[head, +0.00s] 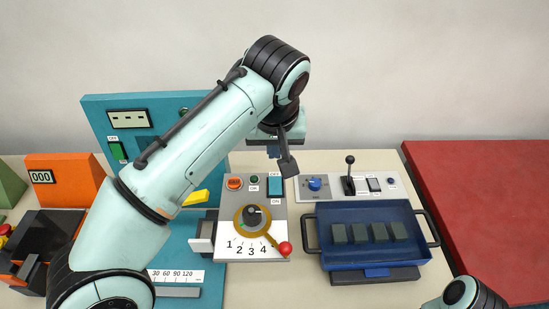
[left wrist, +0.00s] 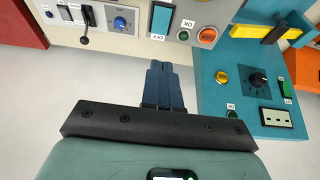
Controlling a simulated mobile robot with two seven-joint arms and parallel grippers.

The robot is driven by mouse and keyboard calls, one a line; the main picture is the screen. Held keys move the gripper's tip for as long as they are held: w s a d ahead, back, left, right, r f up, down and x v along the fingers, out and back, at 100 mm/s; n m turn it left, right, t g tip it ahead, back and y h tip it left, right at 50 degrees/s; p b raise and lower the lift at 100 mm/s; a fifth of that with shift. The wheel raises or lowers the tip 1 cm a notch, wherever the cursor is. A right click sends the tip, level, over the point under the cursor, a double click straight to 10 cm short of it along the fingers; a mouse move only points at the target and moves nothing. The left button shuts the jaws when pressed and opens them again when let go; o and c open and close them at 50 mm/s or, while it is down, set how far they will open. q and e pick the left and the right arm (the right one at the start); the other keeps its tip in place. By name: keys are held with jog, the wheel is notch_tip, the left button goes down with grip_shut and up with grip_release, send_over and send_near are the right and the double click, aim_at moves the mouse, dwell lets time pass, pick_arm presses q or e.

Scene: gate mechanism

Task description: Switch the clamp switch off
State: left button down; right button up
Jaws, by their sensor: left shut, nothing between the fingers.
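Several switches show, and no readable label tells me which is the clamp switch. A large blue rocker switch (head: 274,187) with OFF above and ON below sits on the grey dial panel. It also shows in the left wrist view (left wrist: 160,20). My right gripper is out of view.
The black lever (head: 349,176) stands up right of the blue rocker. A red-knobbed pointer (head: 285,248) sits on the numbered dial below. A blue tray (head: 326,224) with several dark blocks is at the right. An orange box (head: 60,176) is far left.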

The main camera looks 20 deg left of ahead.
pick_arm(q)
jog(key=b, duration=0.3)
send_near(274, 179)
jog(key=x, duration=0.5)
jog(key=shift+w+f, duration=0.1)
jog(key=shift+f, duration=0.05)
jog(key=shift+w+a+f, duration=0.1)
jog(key=shift+f, duration=0.5)
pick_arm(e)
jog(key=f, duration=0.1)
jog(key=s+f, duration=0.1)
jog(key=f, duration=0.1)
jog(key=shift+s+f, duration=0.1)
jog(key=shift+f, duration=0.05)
